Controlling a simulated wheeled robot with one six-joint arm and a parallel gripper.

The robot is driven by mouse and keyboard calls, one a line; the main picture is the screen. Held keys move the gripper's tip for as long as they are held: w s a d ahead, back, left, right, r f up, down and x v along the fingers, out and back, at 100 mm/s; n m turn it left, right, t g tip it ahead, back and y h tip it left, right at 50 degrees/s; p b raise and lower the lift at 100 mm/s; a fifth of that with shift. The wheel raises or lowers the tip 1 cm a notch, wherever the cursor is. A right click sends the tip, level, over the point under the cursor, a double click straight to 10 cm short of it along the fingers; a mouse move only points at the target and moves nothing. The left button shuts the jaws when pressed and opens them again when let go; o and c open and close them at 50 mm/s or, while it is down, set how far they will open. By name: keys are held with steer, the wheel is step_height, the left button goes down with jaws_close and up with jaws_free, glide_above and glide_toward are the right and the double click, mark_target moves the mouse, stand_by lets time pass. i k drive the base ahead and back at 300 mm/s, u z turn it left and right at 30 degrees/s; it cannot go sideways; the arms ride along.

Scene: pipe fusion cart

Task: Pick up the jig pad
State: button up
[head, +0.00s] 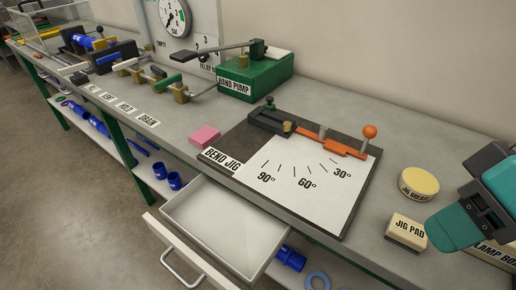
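A yellow jig grease tin (419,183) stands behind the pad. A clamp box (496,255) is partly hidden by my arm. The bend jig board (308,190) with its orange lever (338,148) lies to the left. An open drawer (222,228) juts out below the bench.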

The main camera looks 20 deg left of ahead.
mark_target(404, 232)
steer(key=k, duration=1.25)
steer(key=u, duration=0.15)
steer(key=i, duration=0.8)
steer(key=u, duration=0.3)
